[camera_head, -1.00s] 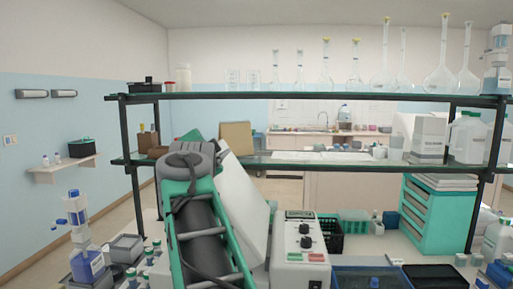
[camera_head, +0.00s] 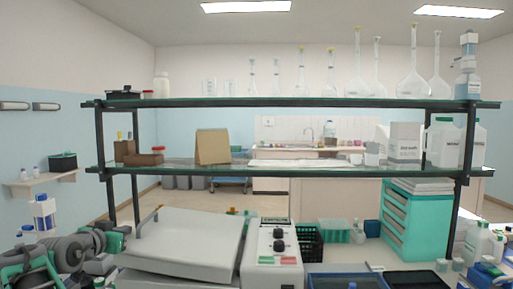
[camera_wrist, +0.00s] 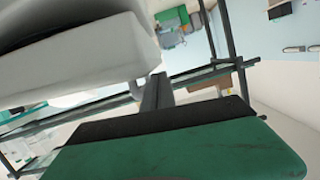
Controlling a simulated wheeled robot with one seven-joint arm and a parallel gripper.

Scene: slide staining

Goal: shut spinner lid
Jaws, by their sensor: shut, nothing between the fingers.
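The spinner stands at the bottom centre of the head view. Its pale lid (camera_head: 190,240) lies low and only slightly sloped over the body; I cannot tell whether it sits flush. The spinner's control panel (camera_head: 275,255) with two black knobs is on the right. My arm is folded at the lower left of the head view, left of the lid. My gripper (camera_wrist: 155,93) shows in the wrist view, its fingers together and empty. A white body, apparently the spinner (camera_wrist: 90,60), fills the upper left there, close beside the fingers; contact is unclear.
A two-tier glass shelf rack (camera_head: 290,103) spans the bench behind the spinner, with flasks on top. A black crate (camera_head: 310,242) and a blue tray (camera_head: 345,278) are right of the spinner. Dispenser bottles (camera_head: 44,215) stand at the left.

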